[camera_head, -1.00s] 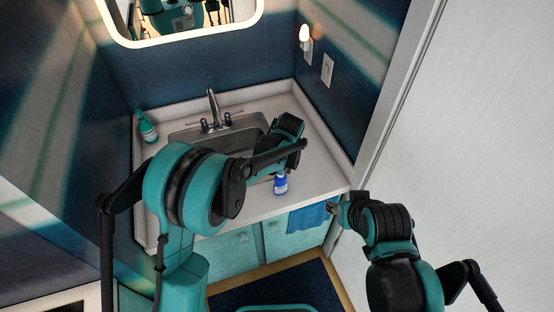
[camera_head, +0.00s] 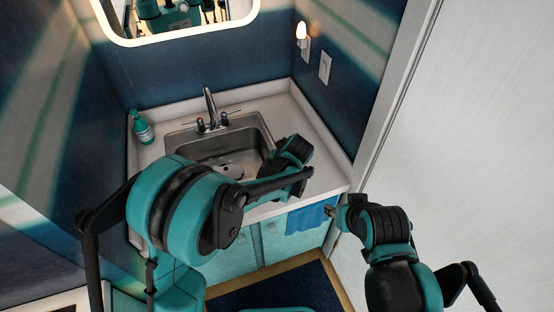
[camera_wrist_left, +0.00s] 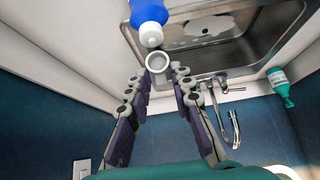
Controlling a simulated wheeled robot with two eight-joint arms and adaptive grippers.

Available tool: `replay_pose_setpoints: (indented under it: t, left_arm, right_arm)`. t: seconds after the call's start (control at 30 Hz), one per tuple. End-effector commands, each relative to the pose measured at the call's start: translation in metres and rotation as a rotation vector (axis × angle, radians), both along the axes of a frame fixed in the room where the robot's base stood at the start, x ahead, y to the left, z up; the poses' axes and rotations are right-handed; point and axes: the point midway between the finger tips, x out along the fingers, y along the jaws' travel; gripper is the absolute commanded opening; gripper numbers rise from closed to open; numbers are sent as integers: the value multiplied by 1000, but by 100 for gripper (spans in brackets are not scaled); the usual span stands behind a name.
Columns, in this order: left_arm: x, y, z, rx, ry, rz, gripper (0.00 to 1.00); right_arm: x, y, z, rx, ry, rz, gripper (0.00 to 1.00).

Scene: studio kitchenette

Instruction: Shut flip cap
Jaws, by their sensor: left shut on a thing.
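The blue bottle (camera_wrist_left: 148,12) is at the top of the left wrist view, with a white neck (camera_wrist_left: 150,34). Its flip cap (camera_wrist_left: 158,62) shows as an open, pale round cup beside the neck, hollow side visible. My left gripper (camera_wrist_left: 157,75) has a finger on each side of the flip cap and is shut on it. In the head view my left arm hides the bottle and these fingertips. My right gripper (camera_head: 331,211) is by the counter front, away from the bottle; its fingers are too small to read.
The steel sink (camera_head: 226,150) with a faucet (camera_head: 210,108) lies behind my left arm. A teal bottle (camera_head: 142,128) stands at the counter's back left. A blue towel (camera_head: 308,217) hangs on the cabinet front near my right gripper. A wall bounds the counter's right side.

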Motion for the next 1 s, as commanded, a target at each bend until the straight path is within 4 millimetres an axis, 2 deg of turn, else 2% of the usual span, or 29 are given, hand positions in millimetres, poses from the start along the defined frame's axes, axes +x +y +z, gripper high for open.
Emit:
replay_pose_setpoints:
  t: [0.03, 0.07, 0.47, 1.0]
  left_arm:
    - [-1, 0, -1, -1, 3, 1, 30]
    - [-1, 0, -1, -1, 3, 1, 37]
    - [-4, -1, 5, 0, 2, -1, 37]
    - [-60, -19, 87, 0, 3, -1, 37]
  right_arm:
    - [0, 0, 0, 0, 0, 0, 42]
    - [0, 0, 0, 0, 0, 0, 42]
    - [0, 0, 0, 0, 0, 0, 42]
    - [0, 0, 0, 0, 0, 0, 42]
